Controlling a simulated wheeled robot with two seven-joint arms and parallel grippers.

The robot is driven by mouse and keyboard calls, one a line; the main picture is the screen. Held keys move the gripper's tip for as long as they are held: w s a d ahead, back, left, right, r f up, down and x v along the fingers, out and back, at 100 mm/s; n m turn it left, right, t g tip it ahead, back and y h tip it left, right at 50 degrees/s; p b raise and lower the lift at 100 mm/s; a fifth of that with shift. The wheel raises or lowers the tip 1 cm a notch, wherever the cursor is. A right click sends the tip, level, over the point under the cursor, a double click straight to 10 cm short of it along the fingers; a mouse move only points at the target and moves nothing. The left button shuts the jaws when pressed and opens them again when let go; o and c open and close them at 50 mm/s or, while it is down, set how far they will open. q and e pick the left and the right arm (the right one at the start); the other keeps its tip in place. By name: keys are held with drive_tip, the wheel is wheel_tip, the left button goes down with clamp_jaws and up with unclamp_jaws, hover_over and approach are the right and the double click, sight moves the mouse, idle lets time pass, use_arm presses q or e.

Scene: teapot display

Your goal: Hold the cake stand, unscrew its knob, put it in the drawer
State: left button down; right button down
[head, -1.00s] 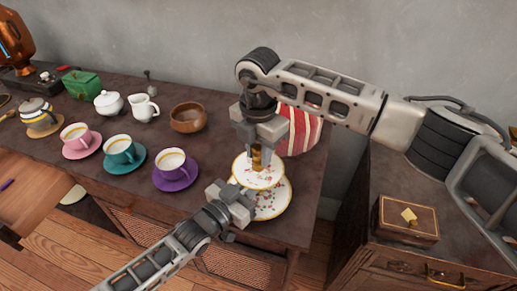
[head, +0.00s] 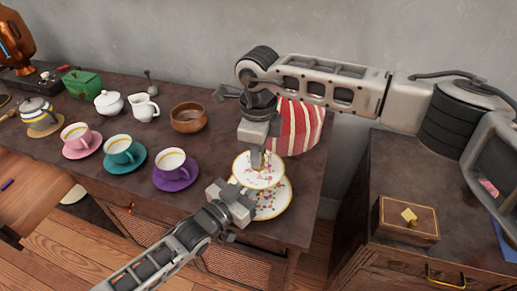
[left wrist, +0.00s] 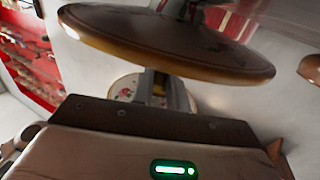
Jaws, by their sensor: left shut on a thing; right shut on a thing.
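The cake stand (head: 270,205) stands near the table's front edge, with two white floral, gold-rimmed plates one above the other. My left gripper (head: 243,198) reaches in between the plates from the front left. In the left wrist view its fingers (left wrist: 160,90) are shut on the gold stem, under the dark underside of the upper plate (left wrist: 170,45). My right gripper (head: 258,160) points down over the upper plate, shut on the gold knob, which its fingers mostly hide. The drawer (head: 400,280) is in the right cabinet, cut off by the bottom edge; its opening is not visible.
A red-striped thing (head: 300,128) stands close behind the stand. A purple saucer with a cup (head: 172,160), a wooden bowl (head: 188,118) and more tea ware stand to the left. A small brown box (head: 408,220) sits on the right cabinet, beyond a gap.

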drive_tip(key=n, duration=1.2)
drive_tip(key=shift+r+n, duration=0.1)
drive_tip(key=shift+n, duration=0.3)
drive_tip(key=n, duration=0.2)
drive_tip(key=shift+n, duration=0.4)
drive_tip(key=n, duration=1.5)
drive_tip(key=shift+r, duration=0.2)
drive_tip(key=shift+r, duration=0.95)
